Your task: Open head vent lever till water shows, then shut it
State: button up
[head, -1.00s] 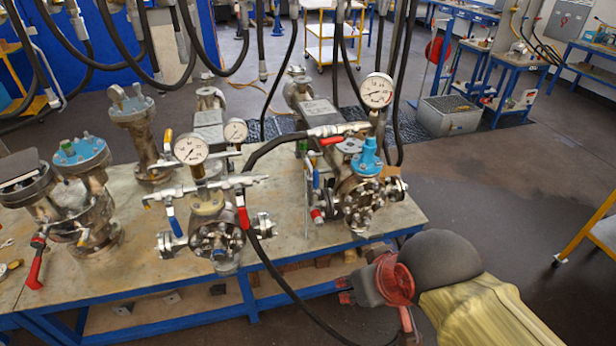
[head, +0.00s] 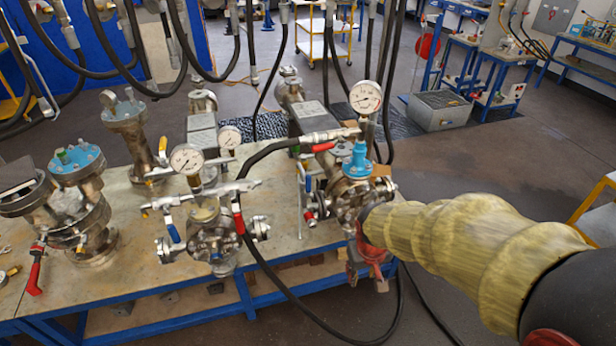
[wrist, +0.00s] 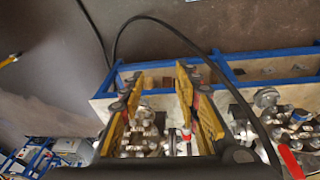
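The right vessel (head: 350,195) has a blue cap (head: 358,160), a dial gauge (head: 366,97) and a red lever (head: 322,147) on its top fitting. The middle vessel (head: 212,242) carries a blue lever (head: 173,231), a red lever (head: 239,221) and a gauge (head: 187,158). Which lever is the head vent cannot be told. My gripper (head: 368,262) is at the right vessel's front, partly hidden by my arm. In the wrist view, its yellow-padded fingers (wrist: 160,88) are spread, with vessel fittings (wrist: 140,135) behind and between them. No water is visible.
The left vessel (head: 80,200) with a red lever (head: 35,278) stands on the bench (head: 120,275). A black hose (head: 275,275) loops from the right vessel's top across the front. More hoses hang above. The floor (head: 480,170) right of the bench is open.

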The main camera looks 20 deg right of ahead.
jog(key=w+d+f+t+p, duration=0.2)
jog(key=w+d+f+t, duration=0.15)
jog(key=w+f, duration=0.7)
jog(key=n+t+y, duration=0.4)
jog(key=t+y, duration=0.1)
jog(key=t, duration=0.7)
send_near(310, 185)
jog(key=x, duration=0.4)
jog(key=shift+m, duration=0.3)
jog(key=x, duration=0.7)
jog(key=shift+r, duration=0.1)
jog(key=shift+c, duration=0.9)
grip_shut()
